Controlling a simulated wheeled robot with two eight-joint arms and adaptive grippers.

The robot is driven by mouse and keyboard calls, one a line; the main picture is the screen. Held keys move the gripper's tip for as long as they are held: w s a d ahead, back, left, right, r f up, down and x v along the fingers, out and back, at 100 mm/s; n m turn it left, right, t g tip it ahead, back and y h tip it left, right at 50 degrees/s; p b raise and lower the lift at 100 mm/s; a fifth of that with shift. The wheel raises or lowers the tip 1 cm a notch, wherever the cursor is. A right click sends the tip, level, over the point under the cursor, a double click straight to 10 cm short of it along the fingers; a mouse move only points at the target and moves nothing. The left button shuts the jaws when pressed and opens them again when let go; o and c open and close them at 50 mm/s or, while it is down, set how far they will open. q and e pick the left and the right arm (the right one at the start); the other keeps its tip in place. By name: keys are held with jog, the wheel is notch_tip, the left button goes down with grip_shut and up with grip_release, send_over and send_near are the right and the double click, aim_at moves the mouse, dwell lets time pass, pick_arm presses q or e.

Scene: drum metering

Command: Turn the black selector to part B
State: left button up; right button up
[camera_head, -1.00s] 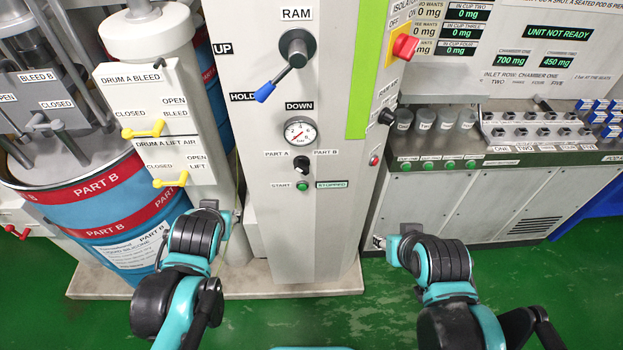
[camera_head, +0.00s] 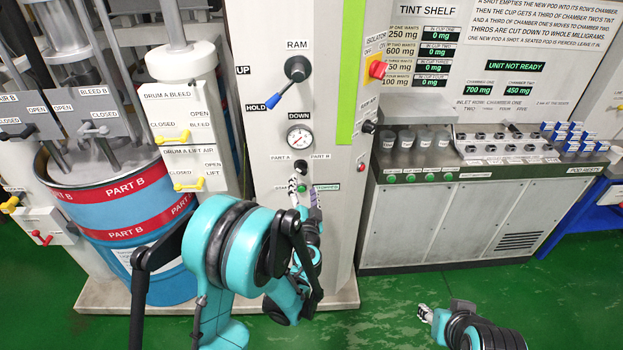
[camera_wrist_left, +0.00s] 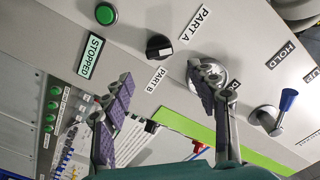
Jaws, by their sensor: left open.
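The black selector (camera_head: 300,166) is a small round knob on the grey column, between the PART A (camera_head: 280,158) and PART B (camera_head: 320,156) labels. In the left wrist view the selector (camera_wrist_left: 158,46) shows a pale mark on its right side, which looks nearer the PART A label than PART B. My left gripper (camera_head: 305,192) is in front of the column, just below the selector. In the left wrist view its two purple-padded fingers (camera_wrist_left: 160,75) are apart and empty, with the selector beyond the gap, untouched. My right gripper (camera_head: 425,313) is low at the right, its fingers too small to read.
Close to the selector are the green START button (camera_wrist_left: 106,14), the STOPPED display (camera_wrist_left: 90,56) and the pressure gauge (camera_head: 299,138). The blue-tipped ram lever (camera_head: 285,87) is higher up. The tint bench (camera_head: 450,215) stands to the right, the PART B drum (camera_head: 130,215) to the left.

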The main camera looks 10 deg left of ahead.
aim_at(303, 171)
pick_arm(q)
jog(key=x, duration=0.7)
jog(key=shift+w+a+f+b, duration=0.15)
jog(key=shift+w+b, duration=0.2)
jog(key=shift+c, duration=0.3)
jog(key=c, duration=1.1)
